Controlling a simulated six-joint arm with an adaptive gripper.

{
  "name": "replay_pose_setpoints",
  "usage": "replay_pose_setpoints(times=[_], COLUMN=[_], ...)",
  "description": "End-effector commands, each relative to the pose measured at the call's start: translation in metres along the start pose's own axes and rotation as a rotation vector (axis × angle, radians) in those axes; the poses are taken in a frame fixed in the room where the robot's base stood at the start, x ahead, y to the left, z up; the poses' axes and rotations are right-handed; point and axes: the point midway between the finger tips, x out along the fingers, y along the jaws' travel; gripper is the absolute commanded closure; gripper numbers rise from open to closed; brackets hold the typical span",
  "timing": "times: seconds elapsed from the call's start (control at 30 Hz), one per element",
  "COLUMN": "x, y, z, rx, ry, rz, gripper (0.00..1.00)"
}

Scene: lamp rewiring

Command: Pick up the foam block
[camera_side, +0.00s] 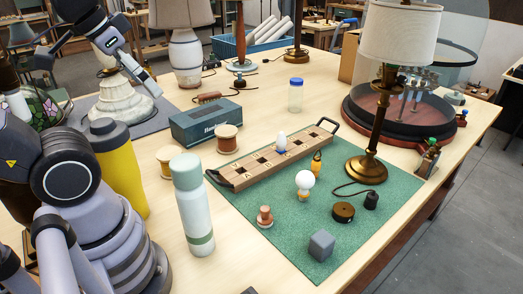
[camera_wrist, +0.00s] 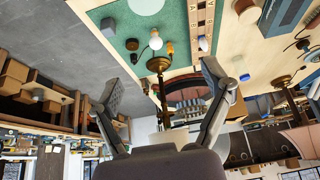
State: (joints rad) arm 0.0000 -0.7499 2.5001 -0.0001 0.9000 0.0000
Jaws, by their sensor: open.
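The foam block, a small grey cube (camera_side: 321,245), sits on the green mat (camera_side: 285,245) near its front corner in the side view. In the wrist view it appears as a small grey cube (camera_wrist: 108,27) at the upper left, on the mat's edge. My gripper (camera_wrist: 160,75) shows in the wrist view with its two fingers spread wide and nothing between them. It is well away from the block and does not touch it.
A white bulb (camera_side: 304,182), a dark disc (camera_side: 343,212) and a small copper-coloured spool (camera_side: 265,217) stand near the block. A brass lamp (camera_side: 367,168) rises behind. A wooden board with handles (camera_side: 262,163) lies across the mat. A pale bottle (camera_side: 193,210) stands left.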

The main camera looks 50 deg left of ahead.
Motion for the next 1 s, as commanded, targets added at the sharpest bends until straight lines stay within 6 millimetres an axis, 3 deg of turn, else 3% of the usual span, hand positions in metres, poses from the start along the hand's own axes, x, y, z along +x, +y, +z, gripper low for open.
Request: replay_pose_setpoints(times=[0.17,0.27,0.37,0.5,0.7,0.87,1.0], x=[0.002,0.014,0.039,0.091,0.176,0.246,0.301], y=[0.002,0.011,0.032,0.074,0.134,0.172,0.195], z=[-0.004,-0.022,-0.054,-0.101,-0.137,-0.136,-0.116], rx=[0.001,0.004,-0.001,-0.038,-0.113,-0.149,-0.138], ry=[0.002,0.017,0.050,0.113,0.206,0.298,0.404], rz=[0.007,0.042,0.104,0.189,0.229,0.193,0.131], gripper=[0.21,0.21,0.21,0.21,0.21,0.21,0.21])
